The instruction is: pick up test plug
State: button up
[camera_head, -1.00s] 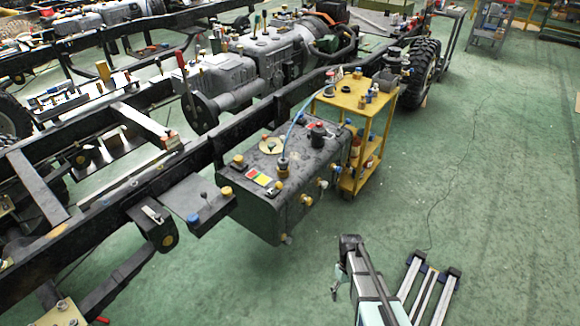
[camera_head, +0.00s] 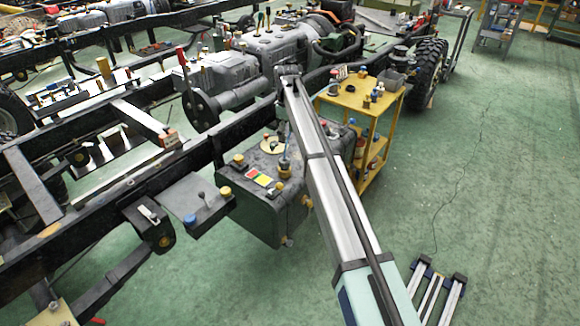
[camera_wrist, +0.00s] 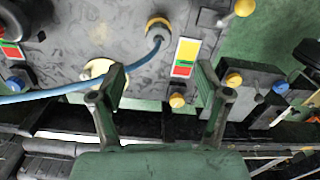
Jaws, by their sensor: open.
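A plug-like fitting (camera_wrist: 158,27) with a grey top and a tan ring is set on the dark tank's top, with a blue cable (camera_wrist: 45,94) running from it; it looks like the test plug, though I see no label. In the wrist view it lies beyond my fingertips, near the upper middle. My gripper (camera_wrist: 161,75) is open and empty, its two green-grey fingers spread wide and apart from the fitting. The cable passes behind the left finger. In the head view the fitting (camera_head: 284,168) stands just left of my arm, which largely hides my gripper.
The dark tank (camera_head: 255,205) carries a yellow-red-green label (camera_wrist: 186,57), a yellow knob (camera_wrist: 177,100) and a pale disc (camera_wrist: 98,68). A yellow cart (camera_head: 352,97) stands behind my arm. A black chassis rail (camera_head: 110,195) runs alongside.

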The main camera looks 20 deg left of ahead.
aim_at(284, 158)
jog(key=f, duration=0.5)
jog(key=a+f+p, duration=0.1)
jog(key=f, duration=0.8)
jog(key=shift+w+a+f+p, duration=0.15)
jog(key=shift+a+f+p, duration=0.1)
jog(key=shift+f+p, duration=0.15)
jog(key=c, duration=1.4)
